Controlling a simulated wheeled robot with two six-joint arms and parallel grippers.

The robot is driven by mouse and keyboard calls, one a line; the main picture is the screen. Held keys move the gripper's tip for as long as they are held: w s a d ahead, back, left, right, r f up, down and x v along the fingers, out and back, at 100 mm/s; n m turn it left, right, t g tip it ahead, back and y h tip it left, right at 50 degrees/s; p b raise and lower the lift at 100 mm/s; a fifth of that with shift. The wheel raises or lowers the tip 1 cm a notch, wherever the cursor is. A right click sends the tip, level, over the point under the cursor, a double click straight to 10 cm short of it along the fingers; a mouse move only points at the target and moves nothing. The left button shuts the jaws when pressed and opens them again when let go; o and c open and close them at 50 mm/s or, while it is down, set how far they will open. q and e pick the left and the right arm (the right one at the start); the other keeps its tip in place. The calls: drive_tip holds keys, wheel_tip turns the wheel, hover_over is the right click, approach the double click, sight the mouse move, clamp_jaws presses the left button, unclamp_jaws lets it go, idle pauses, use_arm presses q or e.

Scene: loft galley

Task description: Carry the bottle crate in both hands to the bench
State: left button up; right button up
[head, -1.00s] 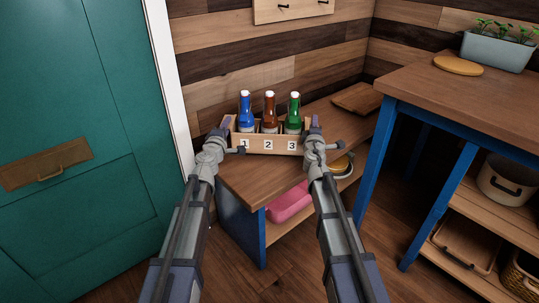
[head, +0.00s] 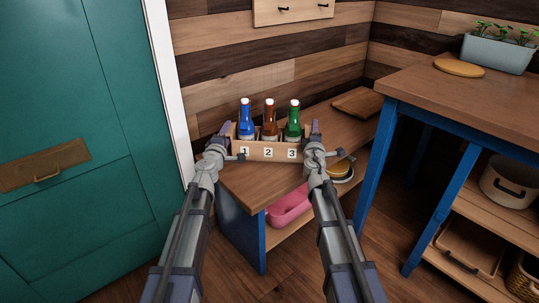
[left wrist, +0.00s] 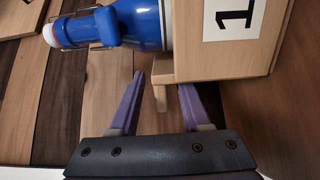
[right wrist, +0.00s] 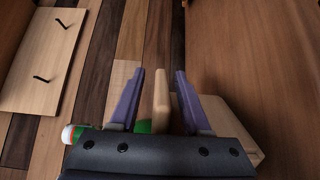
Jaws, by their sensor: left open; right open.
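The wooden bottle crate (head: 267,153) stands upright on a low blue-sided wooden stand (head: 247,185). It holds a blue bottle (head: 245,122), a brown bottle (head: 270,122) and a green bottle (head: 293,122) above labels 1, 2 and 3. My left gripper (head: 226,130) is at the crate's left end, my right gripper (head: 314,128) at its right end. In the left wrist view, my open left fingers (left wrist: 161,82) are either side of a wooden end handle (left wrist: 161,72). In the right wrist view, my open right fingers (right wrist: 160,73) flank the other handle (right wrist: 161,97).
A taller blue-legged bench (head: 470,92) stands at the right, with a planter (head: 497,53) and a round board (head: 460,67) on top; its front top is clear. A flat board (head: 358,101) lies right of the crate. A teal door (head: 90,110) is at left.

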use_arm(q)
drive_tip(key=s, duration=0.4)
drive_tip(key=s+a, duration=0.1)
drive_tip(key=s, duration=0.3)
drive_tip(key=s+a, duration=0.1)
drive_tip(key=s, duration=0.2)
drive_tip(key=shift+s, duration=0.4)
use_arm(e)
drive_tip(key=s+a, duration=0.2)
drive_tip(key=s, duration=1)
drive_tip(key=shift+w, duration=0.1)
